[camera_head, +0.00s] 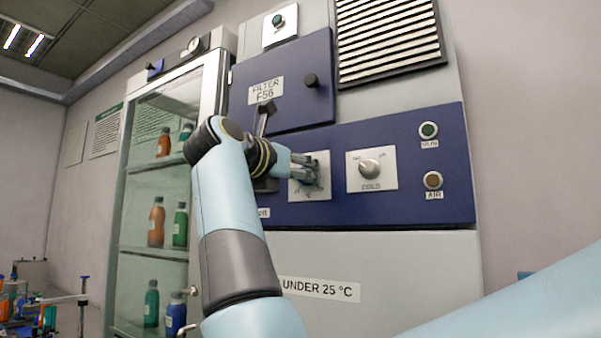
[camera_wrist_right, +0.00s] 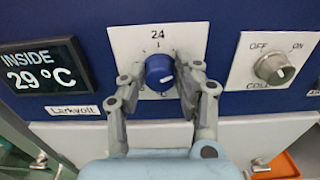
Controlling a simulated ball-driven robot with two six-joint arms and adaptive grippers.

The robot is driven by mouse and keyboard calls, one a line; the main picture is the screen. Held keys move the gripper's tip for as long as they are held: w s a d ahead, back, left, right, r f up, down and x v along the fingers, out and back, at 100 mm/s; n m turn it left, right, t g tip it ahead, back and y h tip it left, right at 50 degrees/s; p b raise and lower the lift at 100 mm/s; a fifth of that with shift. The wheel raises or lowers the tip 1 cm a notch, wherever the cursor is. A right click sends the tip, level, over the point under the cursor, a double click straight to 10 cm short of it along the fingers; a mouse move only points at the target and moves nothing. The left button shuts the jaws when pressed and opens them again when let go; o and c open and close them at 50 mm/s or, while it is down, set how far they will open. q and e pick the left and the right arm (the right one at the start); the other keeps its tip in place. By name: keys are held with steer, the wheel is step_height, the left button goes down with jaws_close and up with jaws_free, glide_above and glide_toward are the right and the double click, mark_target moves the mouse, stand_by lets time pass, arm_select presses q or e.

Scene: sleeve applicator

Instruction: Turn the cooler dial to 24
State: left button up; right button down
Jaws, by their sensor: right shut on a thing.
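The cooler dial is a round blue knob (camera_wrist_right: 159,71) on a white plate (camera_wrist_right: 120,40) marked 24 at its top in the right wrist view. A small white mark shows at the knob's lower right. My right gripper (camera_wrist_right: 161,82) has its two fingers on either side of the knob and is shut on it. In the head view the right gripper (camera_head: 308,170) reaches to the dial's plate (camera_head: 324,160) and hides most of the knob. A dark display (camera_wrist_right: 40,67) left of the dial reads INSIDE 29 °C. My left gripper is not in view.
A silver COLD knob (camera_head: 370,168) with OFF and ON marks sits right of the dial. A glass-door cabinet (camera_head: 128,225) with bottles stands left. A label (camera_head: 320,289) below reads UNDER 25 °C.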

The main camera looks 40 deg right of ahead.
steer(key=shift+w+a+n+p, duration=0.1)
steer(key=shift+w+n+p, duration=0.05)
steer(key=shift+n+p, duration=5.4)
steer(key=shift+n+b, duration=0.85)
steer(key=shift+n, duration=0.1)
steer(key=c, duration=1)
jaws_free()
steer(key=shift+o, duration=0.3)
steer(key=shift+f, duration=0.1)
